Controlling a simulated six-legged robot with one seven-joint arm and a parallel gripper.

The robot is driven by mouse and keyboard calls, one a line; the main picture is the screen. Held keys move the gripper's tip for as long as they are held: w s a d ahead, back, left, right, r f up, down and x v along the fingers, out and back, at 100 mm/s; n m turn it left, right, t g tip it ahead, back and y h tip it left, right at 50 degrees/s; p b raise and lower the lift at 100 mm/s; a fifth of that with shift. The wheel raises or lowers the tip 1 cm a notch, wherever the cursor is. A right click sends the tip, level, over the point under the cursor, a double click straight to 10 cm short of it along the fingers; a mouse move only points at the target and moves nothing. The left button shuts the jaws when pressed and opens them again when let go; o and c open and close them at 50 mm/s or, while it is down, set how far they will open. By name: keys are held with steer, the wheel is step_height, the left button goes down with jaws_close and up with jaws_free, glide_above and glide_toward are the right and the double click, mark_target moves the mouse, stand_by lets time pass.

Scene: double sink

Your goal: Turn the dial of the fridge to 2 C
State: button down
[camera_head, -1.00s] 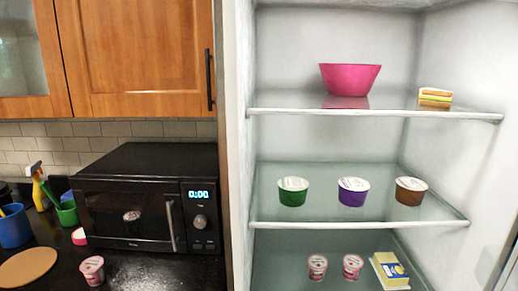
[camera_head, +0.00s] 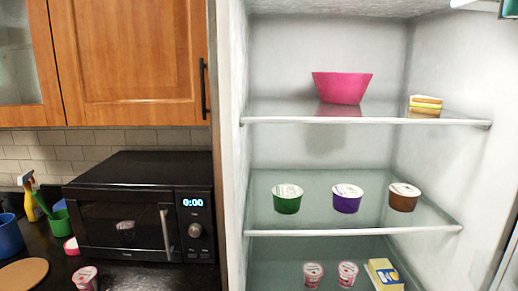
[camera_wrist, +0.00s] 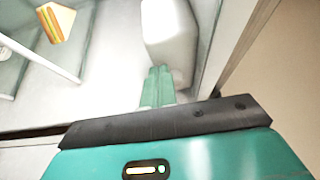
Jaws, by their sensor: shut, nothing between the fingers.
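The open fridge (camera_head: 325,45) stands on the right in the head view, with its shelves in sight. I cannot make out the temperature dial or its numbers in any view. My gripper (camera_wrist: 158,86) shows in the wrist view as teal fingers closed together, with nothing between them. The fingertips are at the lower end of a white housing (camera_wrist: 170,35) inside the fridge; I cannot tell whether they touch it. A teal part of my arm or gripper shows at the top right corner of the head view, mostly cut off.
A pink bowl (camera_head: 342,87) and a sandwich (camera_head: 425,105) are on the top shelf. Green (camera_head: 287,199), purple (camera_head: 347,198) and brown (camera_head: 404,197) tubs stand below. A microwave (camera_head: 140,210) is left of the fridge. The sandwich also shows in the wrist view (camera_wrist: 55,22).

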steer(key=shift+s+d+r, duration=0.1)
steer(key=shift+d+r, duration=0.05)
steer(key=shift+d, duration=0.05)
stand_by(0.6)
steer(key=shift+r, duration=0.7)
steer(key=shift+a, duration=0.15)
steer(key=s, duration=0.4)
steer(key=s+a, duration=0.1)
steer(key=shift+s+r, duration=0.1)
steer(key=shift+s, duration=0.3)
